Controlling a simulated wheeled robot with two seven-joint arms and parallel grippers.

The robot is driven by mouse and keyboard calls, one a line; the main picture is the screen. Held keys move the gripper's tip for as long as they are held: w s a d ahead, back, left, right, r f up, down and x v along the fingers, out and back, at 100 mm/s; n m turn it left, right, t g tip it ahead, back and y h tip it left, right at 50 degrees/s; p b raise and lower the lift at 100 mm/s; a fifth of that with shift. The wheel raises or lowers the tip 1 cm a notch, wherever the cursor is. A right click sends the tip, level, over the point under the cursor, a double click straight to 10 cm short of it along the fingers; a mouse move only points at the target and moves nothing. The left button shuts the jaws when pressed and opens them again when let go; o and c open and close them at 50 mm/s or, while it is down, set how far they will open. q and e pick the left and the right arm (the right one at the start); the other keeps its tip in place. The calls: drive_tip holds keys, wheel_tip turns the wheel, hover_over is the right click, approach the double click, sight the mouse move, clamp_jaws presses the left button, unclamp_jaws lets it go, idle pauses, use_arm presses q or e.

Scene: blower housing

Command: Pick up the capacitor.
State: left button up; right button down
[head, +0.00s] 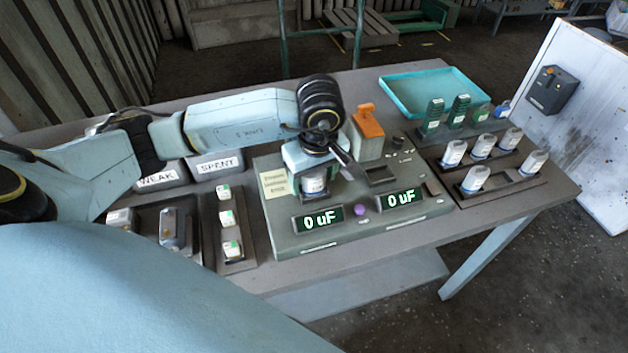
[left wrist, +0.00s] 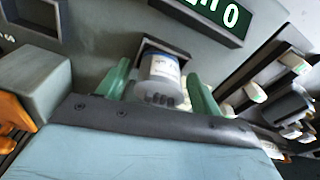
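A white capacitor (head: 314,182) with a blue band stands at the left part of the grey-green tester (head: 350,225), under my left gripper. In the left wrist view the same capacitor (left wrist: 162,82) shows dark studs on its near end and sits between the green fingers, in front of a dark recess. My left gripper (head: 312,170) has its fingers on both sides of the capacitor; in the left wrist view the gripper (left wrist: 160,85) looks open, with a narrow gap at the left finger. The capacitor's lower end is hidden. My right gripper is not in view.
Both tester displays (head: 318,219) read 0 uF. An orange-topped block (head: 367,122) stands behind. A rack of several white capacitors (head: 481,146) and a teal tray (head: 432,92) are at right. Bins marked WEAK (head: 158,178) and SPENT (head: 216,166) are at left.

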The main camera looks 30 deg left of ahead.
use_arm(q)
drive_tip(key=c, duration=0.7)
drive_tip(key=shift+r, duration=0.1)
drive_tip(key=shift+c, duration=0.2)
wheel_tip(320, 180, up, 10)
drive_tip(key=shift+f, duration=0.1)
drive_tip(key=m, duration=0.1)
drive_tip(key=d+m, duration=0.1)
drive_tip(key=shift+w+f+m, duration=0.15)
drive_tip(key=shift+w+m, duration=0.05)
drive_tip(key=shift+m, duration=0.1)
drive_tip(key=d+m, duration=0.1)
drive_tip(key=m, duration=0.2)
drive_tip(key=d+f+m, duration=0.1)
drive_tip(key=m, duration=0.2)
drive_tip(key=w+d+m+h, duration=0.1)
drive_tip(key=m, duration=0.2)
drive_tip(key=shift+d+f+m+t, duration=0.25)
drive_tip(key=shift+d+m+t, duration=0.05)
drive_tip(key=shift+d+t, duration=0.1)
